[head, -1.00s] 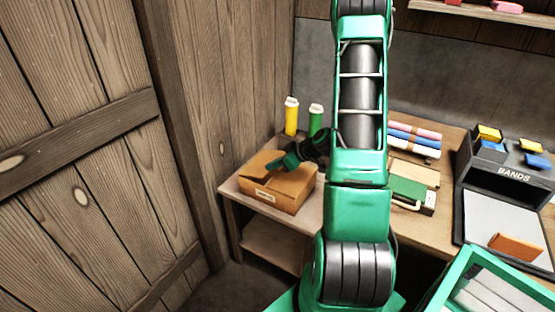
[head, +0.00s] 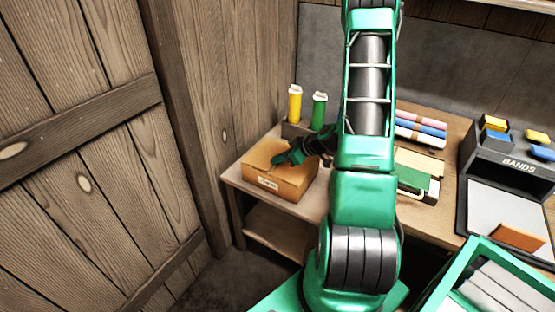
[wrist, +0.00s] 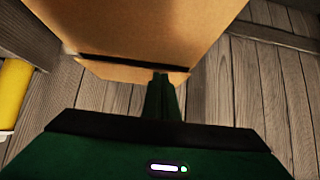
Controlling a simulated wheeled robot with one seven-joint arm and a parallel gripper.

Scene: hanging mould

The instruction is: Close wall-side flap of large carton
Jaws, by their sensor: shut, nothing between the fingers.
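The large brown carton (head: 289,187) stands on the left end of the bench, with a pale label on its front. Its top looks nearly flat in the head view. In the wrist view the carton (wrist: 150,25) shows a broad brown face, a dark slit and a narrow strip (wrist: 110,69) beside the planks. I cannot tell whether that strip is the wall-side flap or the carton's side. My gripper (head: 279,160) is shut and empty, low over the carton's top. In the wrist view its fingertips (wrist: 161,76) are at the strip; contact is unclear.
A yellow bottle (head: 295,104) and a green bottle (head: 319,111) stand behind the carton. The plank wall (head: 220,90) is close on the left. Rolls (head: 420,128), a green case (head: 413,180) and a dark bands unit (head: 510,160) are to the right of my arm.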

